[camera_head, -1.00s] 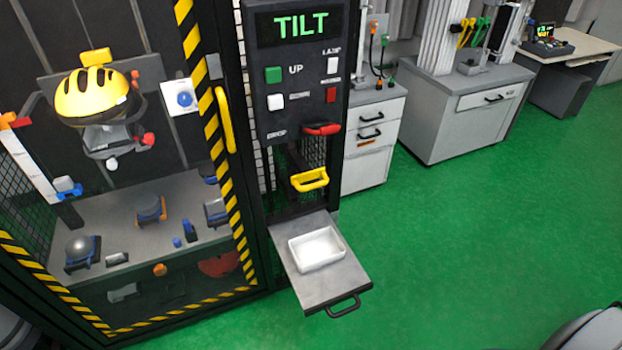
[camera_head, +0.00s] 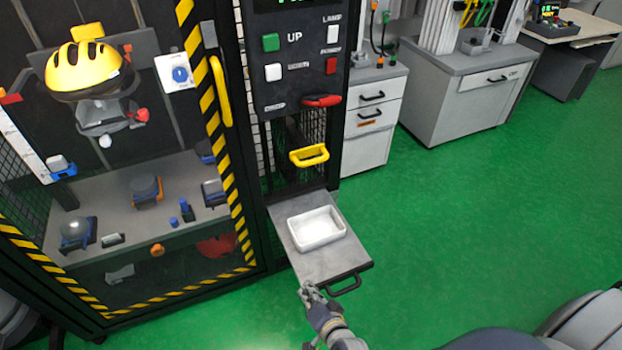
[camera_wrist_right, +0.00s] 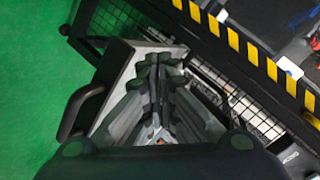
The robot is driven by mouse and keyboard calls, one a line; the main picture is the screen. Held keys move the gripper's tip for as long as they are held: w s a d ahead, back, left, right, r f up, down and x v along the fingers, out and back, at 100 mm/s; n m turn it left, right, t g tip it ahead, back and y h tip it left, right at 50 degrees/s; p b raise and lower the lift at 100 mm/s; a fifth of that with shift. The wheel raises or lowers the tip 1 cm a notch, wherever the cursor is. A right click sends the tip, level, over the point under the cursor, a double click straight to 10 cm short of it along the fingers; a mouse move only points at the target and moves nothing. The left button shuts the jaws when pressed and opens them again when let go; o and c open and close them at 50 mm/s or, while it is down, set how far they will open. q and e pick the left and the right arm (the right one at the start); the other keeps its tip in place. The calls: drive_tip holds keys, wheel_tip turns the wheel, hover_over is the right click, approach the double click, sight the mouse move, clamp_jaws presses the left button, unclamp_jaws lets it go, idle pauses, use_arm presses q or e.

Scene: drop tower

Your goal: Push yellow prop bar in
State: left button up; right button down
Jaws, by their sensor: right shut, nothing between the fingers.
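The yellow prop bar (camera_head: 309,156) is a loop-shaped handle that sticks out of the dark tower frame, below the red lever and above the pulled-out drawer, in the head view. My right gripper (camera_head: 308,287) is low in the head view, in front of the drawer's near left edge and well below the yellow bar. It is shut and empty. In the right wrist view its fingers (camera_wrist_right: 158,62) are together over the drawer, and the yellow bar does not show there. My left gripper is not in view.
A grey drawer (camera_head: 292,262) with a white tray (camera_head: 317,228) and a black handle (camera_head: 345,284) juts out below the bar. A red lever (camera_head: 322,101) is just above it. The striped cage (camera_head: 228,165) stands at left. Green floor is free at right.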

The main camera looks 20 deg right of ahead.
drive_tip(key=w+d+r+m+t+h, duration=0.1)
drive_tip(key=w+d+r+m, duration=0.1)
drive_tip(key=r, duration=0.5)
drive_tip(key=w+d+r+m+t+h+b, duration=0.1)
drive_tip(key=w+d+r+m+t+h, duration=0.1)
drive_tip(key=r+m, duration=0.3)
drive_tip(key=w+d+r+m+t+h, duration=0.2)
drive_tip(key=w+r+m, duration=0.1)
drive_tip(key=r, duration=0.7)
drive_tip(key=shift+w+d+m+b, duration=0.2)
drive_tip(key=shift+w+m+b, duration=0.15)
drive_tip(key=shift+w, duration=0.1)
drive_tip(key=shift+w, duration=0.1)
drive_tip(key=b+x, duration=0.2)
drive_tip(key=x, duration=1.1)
drive_tip(key=shift+w, duration=0.45)
drive_tip(key=shift+r, duration=0.15)
